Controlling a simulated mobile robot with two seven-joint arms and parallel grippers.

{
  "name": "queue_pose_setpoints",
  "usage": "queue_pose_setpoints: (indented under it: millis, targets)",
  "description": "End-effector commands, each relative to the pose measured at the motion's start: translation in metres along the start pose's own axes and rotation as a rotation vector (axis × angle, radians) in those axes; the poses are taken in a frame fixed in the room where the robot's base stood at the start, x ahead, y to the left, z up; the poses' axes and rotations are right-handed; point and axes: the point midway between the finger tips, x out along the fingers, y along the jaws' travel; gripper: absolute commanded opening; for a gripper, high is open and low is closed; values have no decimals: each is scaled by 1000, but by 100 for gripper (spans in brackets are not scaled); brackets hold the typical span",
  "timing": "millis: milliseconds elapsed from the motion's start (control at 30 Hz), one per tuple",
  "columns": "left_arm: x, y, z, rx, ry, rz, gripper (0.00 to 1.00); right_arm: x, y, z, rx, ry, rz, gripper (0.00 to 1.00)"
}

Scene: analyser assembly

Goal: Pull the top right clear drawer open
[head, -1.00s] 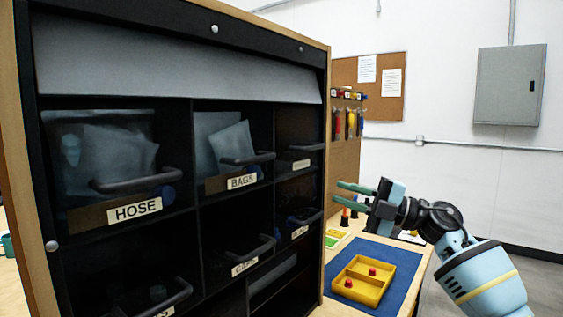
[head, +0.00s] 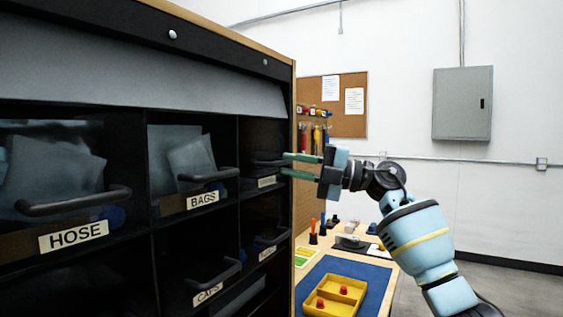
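The top right clear drawer (head: 258,138) is in the right column of the black cabinet, with a dark bar handle (head: 268,162) and a small pale label whose text I cannot read. It looks shut. My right gripper (head: 286,165) is open, with its two green fingers pointing left at the right end of this handle, one a little above the other. No object shows between the fingers. I cannot tell whether the fingertips touch the handle or are still in front of it. My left gripper is not in view.
Drawers labelled HOSE (head: 73,236), BAGS (head: 202,200) and CAPS (head: 208,294) are beside and below. The cabinet's wooden side edge (head: 293,90) is close to my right gripper. A yellow tray (head: 335,296) with red parts sits on a blue mat (head: 372,276) below.

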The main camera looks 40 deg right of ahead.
Motion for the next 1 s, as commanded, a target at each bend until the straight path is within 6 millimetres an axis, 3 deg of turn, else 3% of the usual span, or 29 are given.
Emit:
queue_pose_setpoints:
  millis: [200,567,733,1000]
  targets:
    - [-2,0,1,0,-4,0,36,24,1,0,0,1,1,19]
    - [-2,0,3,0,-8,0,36,30,0,0,-1,0,-1,19]
    - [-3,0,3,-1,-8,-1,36,30,0,0,-1,0,-1,0]
    - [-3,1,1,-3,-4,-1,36,30,0,0,-1,0,-1,0]
